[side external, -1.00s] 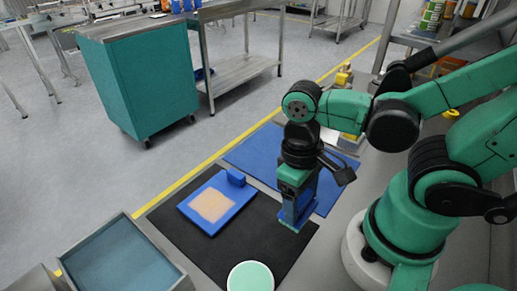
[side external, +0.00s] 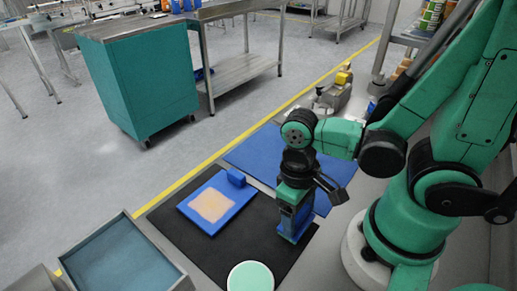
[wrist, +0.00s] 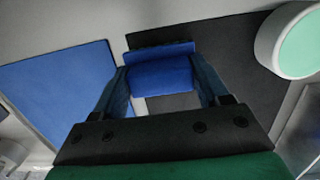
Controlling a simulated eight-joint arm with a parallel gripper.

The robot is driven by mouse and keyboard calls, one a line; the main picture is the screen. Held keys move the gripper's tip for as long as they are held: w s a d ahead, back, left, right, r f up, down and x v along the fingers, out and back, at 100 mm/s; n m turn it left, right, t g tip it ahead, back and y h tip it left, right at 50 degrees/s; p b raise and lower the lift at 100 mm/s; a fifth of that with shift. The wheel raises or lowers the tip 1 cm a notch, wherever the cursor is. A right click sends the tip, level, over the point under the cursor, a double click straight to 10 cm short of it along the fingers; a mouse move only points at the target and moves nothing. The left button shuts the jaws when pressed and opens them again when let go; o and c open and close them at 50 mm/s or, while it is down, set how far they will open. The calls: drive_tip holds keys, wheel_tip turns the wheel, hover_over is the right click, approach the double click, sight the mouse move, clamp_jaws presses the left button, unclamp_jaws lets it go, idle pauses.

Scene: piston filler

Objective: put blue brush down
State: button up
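The blue brush (wrist: 160,72) is between the two fingers of my gripper (wrist: 160,82) in the wrist view, with a finger against each end. In the side view the brush (side external: 293,232) is below my gripper (side external: 295,210), low at the right part of the black mat (side external: 190,243). Its underside looks at or very near the mat; I cannot tell whether it touches. My gripper points down and partly hides the brush.
A blue board with a tan square (side external: 210,206) and a small blue block (side external: 236,177) lies on the mat. A round white container with a green top (side external: 250,277) stands in front. A blue mat (side external: 250,152) lies behind, and a grey-blue tray (side external: 120,258) is at left.

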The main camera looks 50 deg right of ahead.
drive_tip(key=o, duration=0.4)
drive_tip(key=shift+r, duration=0.1)
drive_tip(key=shift+w+r, duration=0.75)
drive_tip(key=shift+r, duration=5.1)
drive_tip(key=w+d+t, duration=0.1)
drive_tip(key=w+t, duration=0.2)
drive_tip(key=w+d+t, duration=0.1)
drive_tip(key=w+t, duration=0.1)
drive_tip(key=w, duration=0.1)
drive_tip(key=w+d+t, duration=0.2)
drive_tip(key=w+t, duration=0.1)
drive_tip(key=shift+w+f+t, duration=0.2)
drive_tip(key=shift+f+t, duration=0.1)
